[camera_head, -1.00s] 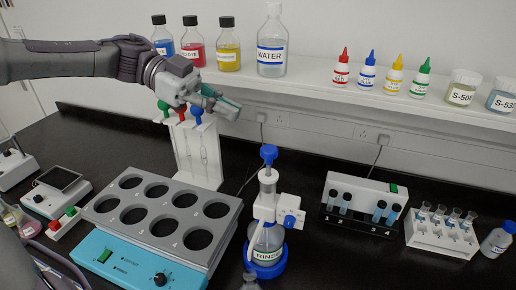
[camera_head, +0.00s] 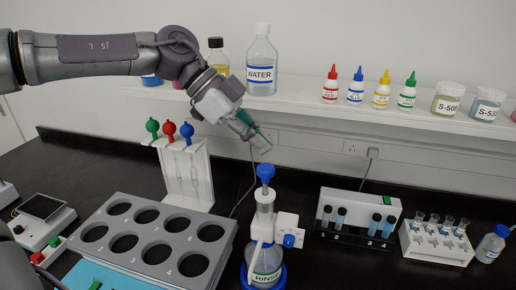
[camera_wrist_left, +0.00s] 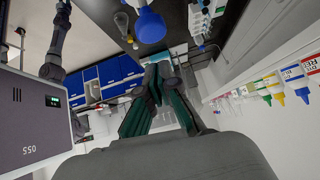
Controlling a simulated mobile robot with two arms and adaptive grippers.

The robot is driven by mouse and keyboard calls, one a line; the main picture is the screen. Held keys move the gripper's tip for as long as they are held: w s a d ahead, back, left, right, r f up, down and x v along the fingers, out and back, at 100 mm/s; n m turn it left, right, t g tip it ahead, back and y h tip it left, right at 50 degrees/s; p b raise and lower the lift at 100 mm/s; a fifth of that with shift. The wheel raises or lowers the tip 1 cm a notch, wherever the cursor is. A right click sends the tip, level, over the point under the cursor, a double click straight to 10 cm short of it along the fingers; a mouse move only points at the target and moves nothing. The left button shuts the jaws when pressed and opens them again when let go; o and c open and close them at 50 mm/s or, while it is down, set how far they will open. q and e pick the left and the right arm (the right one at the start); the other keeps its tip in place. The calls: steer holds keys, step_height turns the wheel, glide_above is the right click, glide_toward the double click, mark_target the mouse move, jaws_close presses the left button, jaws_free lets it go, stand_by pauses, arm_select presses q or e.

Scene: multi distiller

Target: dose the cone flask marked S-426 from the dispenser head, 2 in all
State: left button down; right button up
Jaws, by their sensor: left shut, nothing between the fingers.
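The dispenser is a clear bottle labelled RINSE (camera_head: 266,265) in a blue base, with a white dispenser head (camera_head: 287,229) and a blue plunger knob (camera_head: 265,172) on top. The knob also shows large at the top of the left wrist view (camera_wrist_left: 150,25). My left gripper (camera_head: 264,146) is shut and empty, tilted downward just above the knob and apart from it. Its fingers also show in the wrist view (camera_wrist_left: 158,78). A small clear vessel (camera_wrist_left: 122,20) stands beside the knob there, its marking unreadable. No label S-426 is legible. My right gripper is out of view.
A grey rack with round holes (camera_head: 148,213) and a white pipette stand (camera_head: 187,178) are left of the dispenser. A vial block (camera_head: 357,205) and tube rack (camera_head: 437,240) stand right. A shelf above holds a WATER bottle (camera_head: 262,62). The counter right of the dispenser is partly clear.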

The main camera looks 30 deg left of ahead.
mark_target(271, 168)
arm_select(q)
step_height(271, 168, down, 2)
steer(key=shift+w+a+f+p, duration=0.1)
steer(key=shift+p, duration=0.2)
steer(key=shift+a+f, duration=0.15)
steer(key=shift+f, duration=0.4)
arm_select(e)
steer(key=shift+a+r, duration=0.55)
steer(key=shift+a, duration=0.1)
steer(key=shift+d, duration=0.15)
arm_select(q)
step_height(271, 168, down, 4)
steer(key=b, duration=0.2)
steer(key=shift+b, duration=0.4)
steer(key=shift+s+r, duration=0.1)
steer(key=shift+s, duration=0.1)
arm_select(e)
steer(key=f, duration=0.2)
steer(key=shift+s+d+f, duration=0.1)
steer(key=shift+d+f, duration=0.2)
